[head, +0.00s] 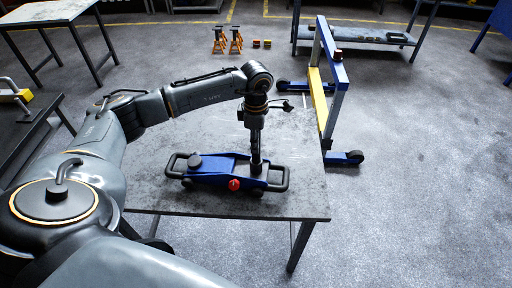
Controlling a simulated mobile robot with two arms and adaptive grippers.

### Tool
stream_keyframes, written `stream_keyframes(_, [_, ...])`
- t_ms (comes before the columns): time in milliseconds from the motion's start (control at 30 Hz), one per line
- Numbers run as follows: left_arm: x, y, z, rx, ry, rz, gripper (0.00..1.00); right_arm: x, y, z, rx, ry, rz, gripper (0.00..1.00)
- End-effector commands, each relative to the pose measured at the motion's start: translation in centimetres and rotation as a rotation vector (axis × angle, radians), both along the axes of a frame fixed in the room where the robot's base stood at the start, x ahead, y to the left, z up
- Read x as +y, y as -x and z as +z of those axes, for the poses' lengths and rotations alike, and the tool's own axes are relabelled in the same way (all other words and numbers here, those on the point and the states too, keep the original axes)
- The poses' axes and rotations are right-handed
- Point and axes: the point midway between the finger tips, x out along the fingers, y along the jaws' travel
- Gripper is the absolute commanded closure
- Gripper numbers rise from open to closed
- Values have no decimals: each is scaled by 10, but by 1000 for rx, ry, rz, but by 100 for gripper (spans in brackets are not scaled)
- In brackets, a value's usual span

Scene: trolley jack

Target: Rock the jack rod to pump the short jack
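The short jack (216,170) is blue with black loop handles at both ends and a red knob on its near side. It sits on the grey worktable in the head view. My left arm comes in from the left and bends down over the jack's right half. My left gripper (256,150) points straight down there. A dark upright shape runs from the wrist to the jack; I cannot separate the fingers from the jack rod in it, nor tell whether they are closed. My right gripper is not in view.
The worktable (290,205) is bare around the jack. A blue and yellow wheeled frame (333,90) stands behind it to the right. Orange jack stands (236,41) are on the floor at the back. Benches stand at the left and far right.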

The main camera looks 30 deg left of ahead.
Motion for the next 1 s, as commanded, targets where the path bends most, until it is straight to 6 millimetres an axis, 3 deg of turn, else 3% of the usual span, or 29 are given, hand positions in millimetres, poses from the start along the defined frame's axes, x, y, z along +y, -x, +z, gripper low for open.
stream_keyframes(233, [-1,0,0,2,-1,-1,100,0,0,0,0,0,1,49])
stream_keyframes(533, [-21,-9,-3,64,-128,-4,100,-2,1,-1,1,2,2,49])
stream_keyframes(1000, [-30,-13,-6,91,-182,-6,100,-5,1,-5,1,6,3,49])
